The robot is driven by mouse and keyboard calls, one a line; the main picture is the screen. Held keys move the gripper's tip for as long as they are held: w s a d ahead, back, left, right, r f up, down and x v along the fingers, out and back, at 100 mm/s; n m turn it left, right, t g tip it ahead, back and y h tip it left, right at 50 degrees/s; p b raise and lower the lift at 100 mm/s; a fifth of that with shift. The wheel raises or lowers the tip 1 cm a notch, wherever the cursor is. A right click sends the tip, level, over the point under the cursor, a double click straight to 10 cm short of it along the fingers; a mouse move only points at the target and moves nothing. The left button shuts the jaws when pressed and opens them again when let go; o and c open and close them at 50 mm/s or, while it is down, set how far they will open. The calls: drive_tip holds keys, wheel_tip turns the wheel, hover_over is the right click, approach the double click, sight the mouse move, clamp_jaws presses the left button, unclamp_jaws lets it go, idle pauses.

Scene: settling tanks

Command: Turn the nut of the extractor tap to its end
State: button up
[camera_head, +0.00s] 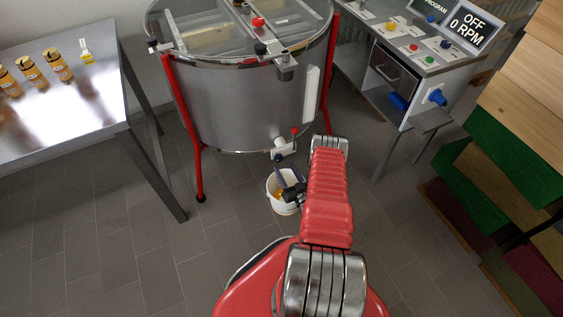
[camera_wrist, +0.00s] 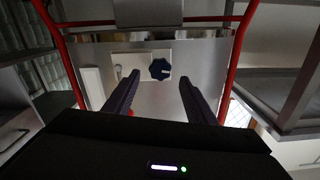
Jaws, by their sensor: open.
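The extractor (camera_head: 235,105) is a steel drum on red legs. Its tap (camera_head: 279,143) sits low on the front, with a small red knob (camera_head: 294,131) and a dark blue nut (camera_head: 278,158). In the wrist view the lobed blue nut (camera_wrist: 160,69) shows face-on, with a pale bar across it, before a pale plate. My gripper (camera_head: 287,175) is just below the tap in the head view. In the wrist view its two dark fingers (camera_wrist: 159,79) are open and empty, with the nut ahead between their tips. I see no contact with the nut.
A white bucket (camera_head: 284,206) stands on the floor under the tap. A steel table (camera_head: 85,100) with several jars is at left. A control bench (camera_head: 425,75) reading OFF 0 RPM and stacked wooden boxes (camera_head: 525,80) are at right. Tiled floor is free at left.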

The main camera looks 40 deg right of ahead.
sight(280, 159)
drive_tip(key=shift+x, duration=2.55)
drive_tip(key=shift+c, duration=0.2)
drive_tip(key=c, duration=0.9)
drive_tip(key=shift+d, duration=0.35)
drive_tip(key=shift+c, duration=0.5)
drive_tip(key=shift+a, duration=0.15)
